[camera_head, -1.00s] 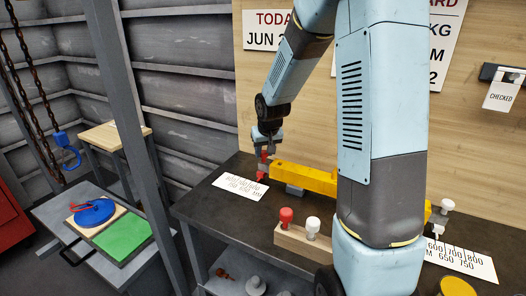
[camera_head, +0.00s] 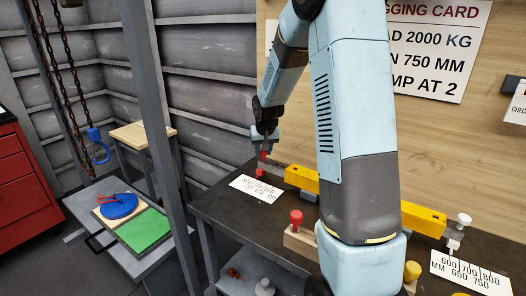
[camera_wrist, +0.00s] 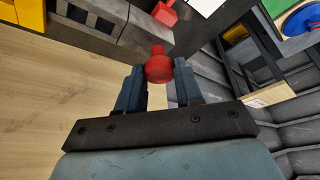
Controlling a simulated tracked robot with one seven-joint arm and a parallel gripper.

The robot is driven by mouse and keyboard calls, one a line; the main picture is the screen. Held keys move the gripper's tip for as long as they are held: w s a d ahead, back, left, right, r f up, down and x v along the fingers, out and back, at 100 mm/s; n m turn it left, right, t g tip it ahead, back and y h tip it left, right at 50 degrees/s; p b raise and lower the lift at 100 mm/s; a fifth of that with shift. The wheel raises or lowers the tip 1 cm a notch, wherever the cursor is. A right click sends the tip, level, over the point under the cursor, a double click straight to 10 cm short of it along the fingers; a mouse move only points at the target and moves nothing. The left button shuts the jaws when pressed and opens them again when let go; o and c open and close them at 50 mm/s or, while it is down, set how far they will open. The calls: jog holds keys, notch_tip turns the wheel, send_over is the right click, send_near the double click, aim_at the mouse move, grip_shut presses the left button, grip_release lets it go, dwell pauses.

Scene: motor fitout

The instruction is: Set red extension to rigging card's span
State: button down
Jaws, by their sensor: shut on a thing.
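The yellow beam (camera_head: 423,218) lies on the dark bench, partly hidden behind my arm. The red extension (camera_head: 259,172) sticks out at its left end, over the back edge of a white scale card (camera_head: 257,189); the exact mark it stands at is too small to read. My gripper (camera_head: 264,150) is above the extension.
A second scale card (camera_head: 470,272) lies by the beam's right end, near a white knob (camera_head: 464,218). A wooden block (camera_head: 299,241) with a red peg (camera_head: 296,217) stands at the bench's front. A blue hook (camera_head: 97,146) hangs on chains at left.

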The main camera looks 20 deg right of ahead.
jog(key=c, duration=0.8)
grip_release()
jog(key=shift+o, duration=0.2)
jog(key=shift+r, duration=0.15)
jog(key=shift+s+r, duration=0.1)
jog(key=shift+r, duration=0.2)
jog(key=v, duration=1.2)
jog(key=shift+s+r, duration=0.2)
jog(key=shift+r, duration=0.15)
jog(key=shift+a, duration=0.1)
